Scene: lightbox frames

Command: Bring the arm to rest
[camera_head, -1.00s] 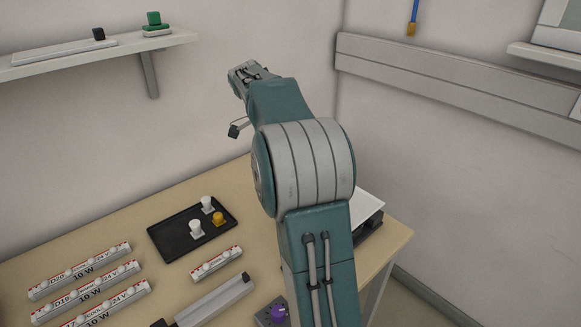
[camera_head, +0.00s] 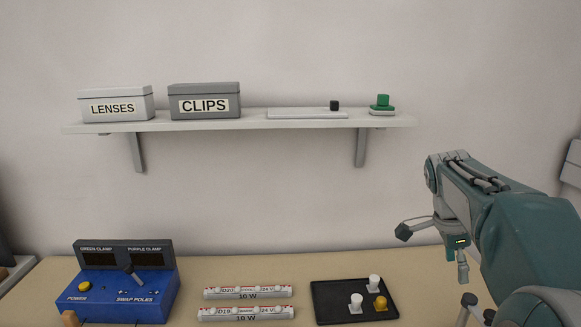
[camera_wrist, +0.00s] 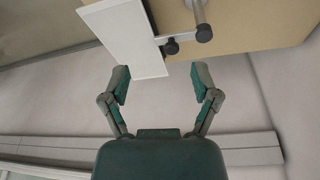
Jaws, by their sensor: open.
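My arm stands at the right of the head view, raised in front of the wall and to the right of the shelf. My gripper (camera_head: 433,250) hangs at its end, beyond the right end of the black tray in the picture. In the wrist view my gripper (camera_wrist: 162,80) has its two fingers wide apart. Nothing is held between them. A white panel (camera_wrist: 125,35) shows ahead of the left finger; I cannot tell its exact distance.
The table (camera_head: 330,265) carries a blue control box (camera_head: 120,290), two white 10 W strips (camera_head: 248,292) and a black tray (camera_head: 330,300) with two white knobs and a yellow one. The wall shelf (camera_head: 250,125) holds LENSES (camera_head: 116,100) and CLIPS (camera_head: 205,98) boxes.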

